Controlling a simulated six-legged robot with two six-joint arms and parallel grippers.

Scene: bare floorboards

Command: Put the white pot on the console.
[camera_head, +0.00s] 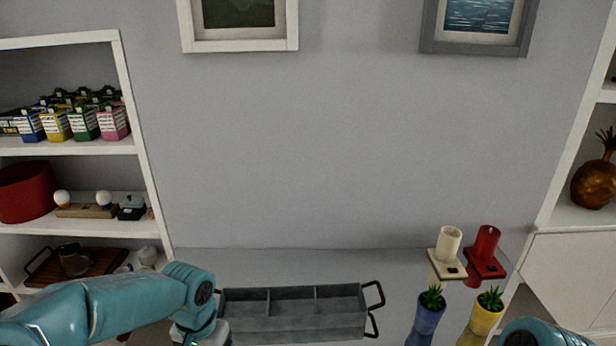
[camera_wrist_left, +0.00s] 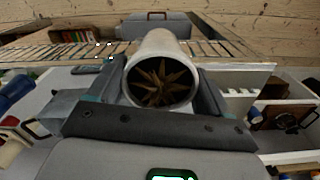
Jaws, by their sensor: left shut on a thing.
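The white pot (camera_wrist_left: 160,45) is a pale cylinder with a brown, spiky plant inside its mouth. In the left wrist view it sits between the fingers of my left gripper (camera_wrist_left: 164,85), which is shut on it. The pot is not visible in the head view, where my left arm comes in from the left and its gripper end is cut off by the bottom edge. The console (camera_head: 260,264) is the grey surface along the wall. My right arm shows only a link at the bottom right; its gripper is out of view.
On the console stand a grey divided tray (camera_head: 292,325), a blue pot (camera_head: 428,314), a yellow pot (camera_head: 487,318), a cream holder (camera_head: 448,246) and a red holder (camera_head: 486,245). White shelves (camera_head: 142,175) flank it. Bare console shows behind the tray and between tray and blue pot.

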